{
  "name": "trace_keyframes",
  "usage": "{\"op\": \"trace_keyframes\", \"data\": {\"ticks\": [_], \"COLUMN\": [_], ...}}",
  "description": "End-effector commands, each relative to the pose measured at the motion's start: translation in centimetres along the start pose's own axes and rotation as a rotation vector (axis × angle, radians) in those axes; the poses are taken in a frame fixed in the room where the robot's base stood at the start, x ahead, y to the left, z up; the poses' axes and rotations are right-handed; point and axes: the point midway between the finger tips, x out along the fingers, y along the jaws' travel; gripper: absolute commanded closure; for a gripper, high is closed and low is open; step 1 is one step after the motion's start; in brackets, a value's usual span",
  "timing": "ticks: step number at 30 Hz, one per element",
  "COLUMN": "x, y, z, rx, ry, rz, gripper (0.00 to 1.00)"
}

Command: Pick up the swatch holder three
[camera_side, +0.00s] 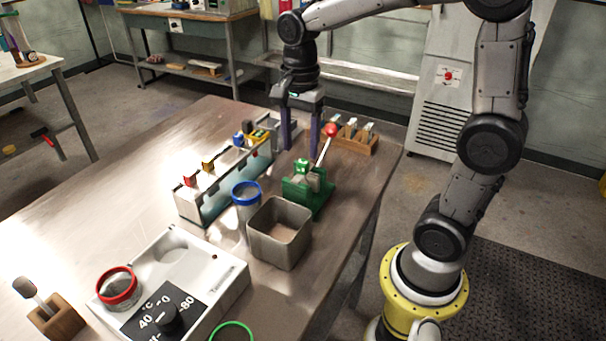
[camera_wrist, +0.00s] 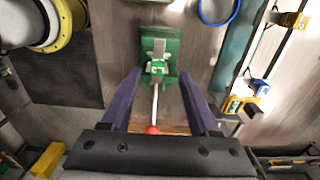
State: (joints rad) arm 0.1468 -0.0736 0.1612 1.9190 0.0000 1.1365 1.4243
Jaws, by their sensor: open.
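A long white and teal rack (camera_side: 222,190) holds several coloured swatch holders: a red one (camera_side: 190,180), a yellow one (camera_side: 208,163), and a blue one (camera_side: 239,140) with another yellow one (camera_side: 257,134) beside it. The blue holder (camera_wrist: 259,87) and its yellow neighbour (camera_wrist: 235,103) also show in the wrist view. I cannot read for certain which is number three. My gripper (camera_side: 300,145) points down, open and empty, to the right of the rack's far end. In the wrist view its fingers (camera_wrist: 160,76) straddle the view of a green lever press.
The green press (camera_side: 308,196) with its red-knobbed lever stands close by the gripper. A blue-rimmed cup (camera_side: 246,206) and a square metal bin (camera_side: 279,247) stand nearer. A wooden block with metal tags (camera_side: 350,138) is at the back right.

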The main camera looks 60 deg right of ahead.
Motion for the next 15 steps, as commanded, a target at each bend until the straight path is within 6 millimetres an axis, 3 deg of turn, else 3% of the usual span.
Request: {"op": "trace_keyframes", "data": {"ticks": [5, 15], "x": [1.1, 5.4], "y": [0.1, 0.3], "z": [-0.1, -0.5], "rx": [0.000, -0.001], "ry": [0.000, 0.000], "rz": [0.001, 0.002], "gripper": [0.39, 0.39]}}
